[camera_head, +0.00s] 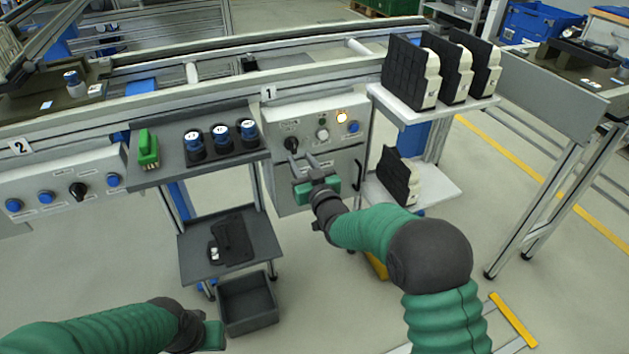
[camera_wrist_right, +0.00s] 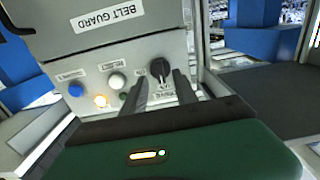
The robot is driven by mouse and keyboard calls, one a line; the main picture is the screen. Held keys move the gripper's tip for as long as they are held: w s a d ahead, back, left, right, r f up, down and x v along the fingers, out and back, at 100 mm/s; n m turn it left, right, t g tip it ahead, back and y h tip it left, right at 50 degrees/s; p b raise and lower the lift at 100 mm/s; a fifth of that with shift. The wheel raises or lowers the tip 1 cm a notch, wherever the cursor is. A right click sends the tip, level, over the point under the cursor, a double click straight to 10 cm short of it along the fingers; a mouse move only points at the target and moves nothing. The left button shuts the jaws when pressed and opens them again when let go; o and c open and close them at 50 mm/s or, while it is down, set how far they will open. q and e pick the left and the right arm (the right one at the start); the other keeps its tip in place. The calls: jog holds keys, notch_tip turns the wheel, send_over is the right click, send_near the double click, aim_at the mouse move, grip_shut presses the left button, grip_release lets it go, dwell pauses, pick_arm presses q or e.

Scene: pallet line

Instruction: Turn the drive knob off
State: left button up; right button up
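The black drive knob (camera_head: 291,143) sits at the left of the grey control panel marked 1 (camera_head: 290,112). In the right wrist view, which is upside down, the knob (camera_wrist_right: 159,68) shows with a pointed handle. My right gripper (camera_head: 301,154) is open, its two fingers apart and pointing at the panel close to the knob. In the wrist view the fingertips (camera_wrist_right: 160,77) lie either side of the knob's lower part; contact cannot be told. My left gripper (camera_head: 212,335) is low at the left, its fingers hidden or unclear.
The panel also has a lit orange button (camera_head: 342,117), a blue button (camera_head: 353,127) and a white button (camera_head: 322,133). A shelf with blue-topped cylinders (camera_head: 221,134) stands left of the panel. A shelf with black-and-white parts (camera_head: 411,75) stands right. Panel 2 (camera_head: 62,187) has another black knob.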

jog(key=p+v, duration=0.2)
jog(key=v, duration=1)
jog(key=shift+s, duration=0.3)
jog(key=shift+d, duration=0.15)
